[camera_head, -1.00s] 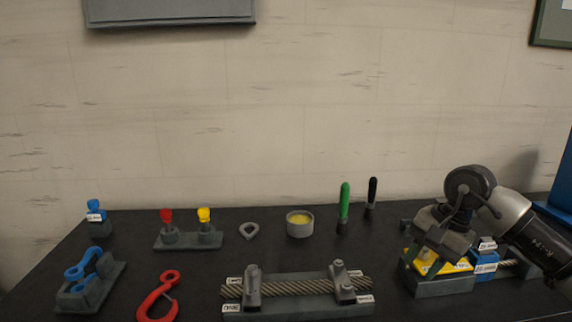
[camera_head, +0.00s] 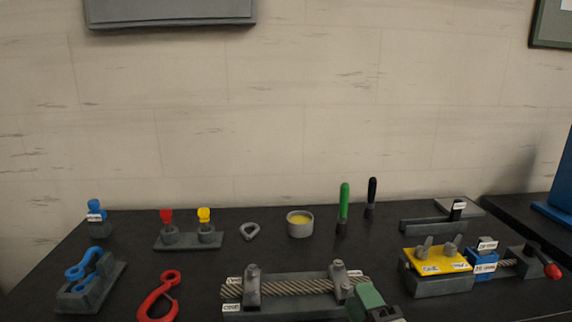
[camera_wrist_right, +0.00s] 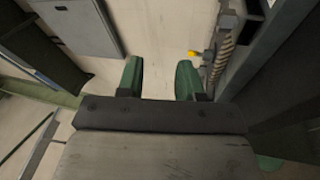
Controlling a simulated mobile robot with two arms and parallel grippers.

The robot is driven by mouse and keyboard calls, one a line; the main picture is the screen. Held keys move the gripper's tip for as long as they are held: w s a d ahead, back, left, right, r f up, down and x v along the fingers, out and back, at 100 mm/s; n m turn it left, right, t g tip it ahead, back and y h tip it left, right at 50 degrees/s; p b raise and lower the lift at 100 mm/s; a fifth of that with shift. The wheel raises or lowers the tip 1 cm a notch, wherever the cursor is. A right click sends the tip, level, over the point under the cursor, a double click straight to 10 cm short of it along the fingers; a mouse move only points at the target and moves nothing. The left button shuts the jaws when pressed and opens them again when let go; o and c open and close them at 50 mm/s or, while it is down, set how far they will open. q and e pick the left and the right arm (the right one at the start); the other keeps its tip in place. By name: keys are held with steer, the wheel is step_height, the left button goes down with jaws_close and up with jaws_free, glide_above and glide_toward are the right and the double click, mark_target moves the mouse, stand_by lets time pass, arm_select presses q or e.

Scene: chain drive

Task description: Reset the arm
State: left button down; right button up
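My right gripper (camera_head: 368,302) shows as a green finger at the bottom edge of the head view, by the right end of the rope fixture (camera_head: 300,306). In the right wrist view my right gripper (camera_wrist_right: 160,78) has two green fingers standing apart, with nothing between them. The head view hides most of that gripper and arm. I cannot tell whether the finger touches the fixture. My left gripper is in neither view.
The dark table holds a red hook (camera_head: 158,296), a blue link on a stand (camera_head: 84,272), a yellow-topped vise (camera_head: 437,262), a round tin (camera_head: 300,224), and green (camera_head: 344,205) and black (camera_head: 371,195) handled tools. The space between the tin and rope fixture is clear.

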steer(key=s+d+f+m+g+h, duration=0.2)
steer(key=f+m+h, duration=0.1)
steer(key=f+m, duration=0.2)
steer(key=s+d+f+m+g+h, duration=0.2)
steer(key=s+d+f+m+g, duration=0.1)
steer(key=f+m, duration=0.15)
steer(key=s+d+f+m+g, duration=0.1)
steer(key=s+f+m+g, duration=0.4)
steer(key=s, duration=0.5)
steer(key=s+d+f+m+g, duration=0.2)
steer(key=s+f+m+g, duration=0.2)
steer(key=s+f+g, duration=0.5)
step_height(320, 180, down, 20)
steer(key=s+f+t+p, duration=0.1)
steer(key=t+p, duration=0.1)
steer(key=s+d+f+g+h+p, duration=0.1)
steer(key=s+d+f, duration=0.1)
steer(key=s+f, duration=1.4)
steer(key=shift+s+d+n+g, duration=0.15)
steer(key=shift+s+n+g, duration=0.3)
steer(key=shift+s, duration=0.1)
